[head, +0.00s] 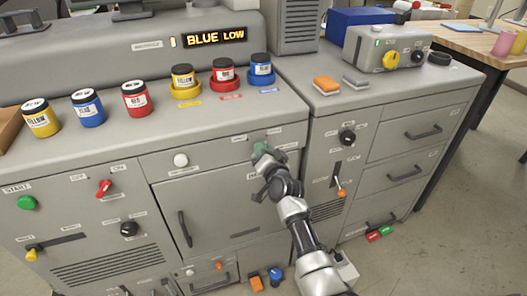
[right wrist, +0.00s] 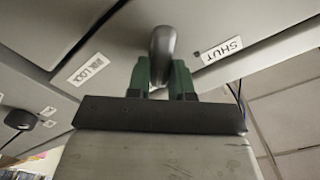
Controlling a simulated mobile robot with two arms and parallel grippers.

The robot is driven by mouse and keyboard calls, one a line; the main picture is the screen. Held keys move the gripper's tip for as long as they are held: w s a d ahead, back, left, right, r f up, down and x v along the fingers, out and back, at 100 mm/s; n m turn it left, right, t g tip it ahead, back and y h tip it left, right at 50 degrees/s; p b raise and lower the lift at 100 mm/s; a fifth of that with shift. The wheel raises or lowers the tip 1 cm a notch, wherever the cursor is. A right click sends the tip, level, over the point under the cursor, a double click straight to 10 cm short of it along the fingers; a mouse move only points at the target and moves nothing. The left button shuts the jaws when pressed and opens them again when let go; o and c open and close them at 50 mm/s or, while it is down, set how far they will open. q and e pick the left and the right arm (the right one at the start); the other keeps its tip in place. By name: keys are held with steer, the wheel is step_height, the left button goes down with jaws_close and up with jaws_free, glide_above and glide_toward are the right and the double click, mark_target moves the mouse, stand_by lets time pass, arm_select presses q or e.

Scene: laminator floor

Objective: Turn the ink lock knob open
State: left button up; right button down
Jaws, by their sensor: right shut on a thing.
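The ink lock knob (right wrist: 162,44) is a grey, rounded bar on the cabinet front, in the right wrist view. The INK LOCK label (right wrist: 90,69) is to its left and a SHUT label (right wrist: 222,49) to its right. My right gripper (right wrist: 161,78) has its two green fingers on either side of the knob, shut on it. In the head view my right gripper (head: 262,152) reaches the cabinet front below the counter and hides the knob. The knob's exact angle is hard to tell. My left gripper is not in view.
Several ink jars stand on the counter above, including a blue one (head: 262,70). A white knob (head: 181,160) and a cabinet door (head: 215,205) are left of my right gripper. A black knob (head: 347,137) is to its right.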

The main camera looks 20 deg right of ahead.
steer(key=shift+m, duration=0.5)
steer(key=c, duration=1)
jaws_free()
steer(key=s, duration=1)
steer(key=shift+s+d+b, duration=0.25)
steer(key=shift+s+b, duration=0.05)
steer(key=shift+s, duration=0.1)
